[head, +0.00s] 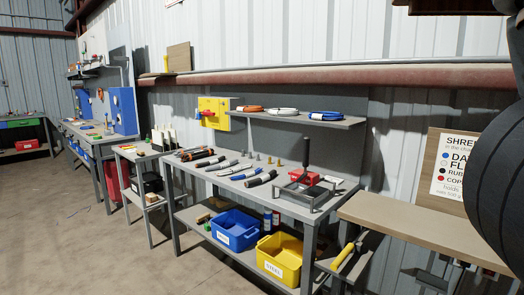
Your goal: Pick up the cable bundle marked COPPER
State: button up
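Several short, thick bundles lie in a row on the grey workbench (305,200). They include a black one (209,162), a grey-white one (234,170), a blue-tipped one (245,174) and a black one (260,179) at the right end. I cannot read any marking on them, so I cannot tell which is COPPER. An orange coil (249,109), a white coil (282,112) and a blue coil (325,116) lie on the shelf above, with no legible marks. My gripper is not in view; a dark part of my arm fills the right edge.
A blue bin (236,231) and a yellow bin marked STEEL (279,257) stand on the lower shelf. A red-and-grey tool (305,181) sits on the bench's right. A wooden-topped table (425,228) stands at right. Open floor (70,240) lies at left.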

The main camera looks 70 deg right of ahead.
aim_at(188, 157)
jog(key=z, duration=1.4)
jog(key=u, duration=0.5)
jog(key=i+j+u, duration=0.1)
jog(key=i+u, duration=0.35)
jog(key=i, duration=4.4)
jog(key=i+z, duration=0.1)
jog(key=i, duration=0.45)
jog(key=i+j+z, duration=0.1)
jog(key=i, duration=0.4)
jog(key=i+j+z, duration=0.1)
jog(key=i, duration=0.4)
jog(key=i+l+z, duration=0.1)
jog(key=z, duration=3.9)
